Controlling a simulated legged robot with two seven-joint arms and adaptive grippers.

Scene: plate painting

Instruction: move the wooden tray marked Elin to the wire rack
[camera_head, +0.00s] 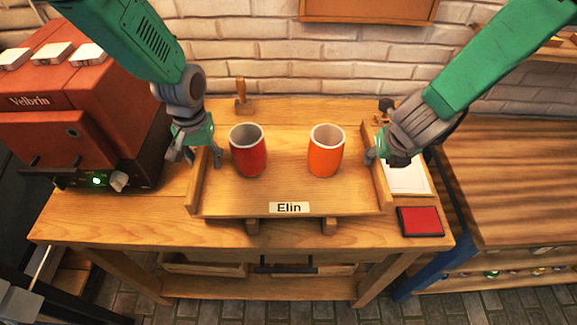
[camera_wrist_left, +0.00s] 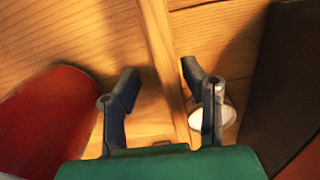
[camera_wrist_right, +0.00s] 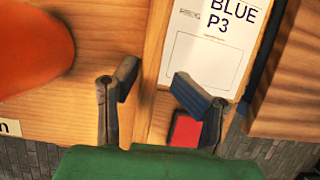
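The wooden tray marked Elin (camera_head: 240,205) sits on the workbench, on wooden blocks, with its label facing front. A red cup (camera_head: 248,150) and an orange cup (camera_head: 326,151) stand upright on it. My left gripper (camera_head: 203,157) is at the tray's left side wall; in the left wrist view its open fingers (camera_wrist_left: 160,72) lie on either side of that wall. My right gripper (camera_head: 383,160) is at the right side wall; in the right wrist view its open fingers (camera_wrist_right: 154,75) straddle that wall. I cannot make out a wire rack with certainty.
A red-brown machine labelled Velbrin (camera_head: 60,110) stands close on the left. A white card (camera_head: 408,178) reading BLUE P3 and a red pad (camera_head: 420,221) lie right of the tray. A wooden-handled tool (camera_head: 242,98) stands behind it. Another wooden table (camera_head: 515,170) adjoins on the right.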

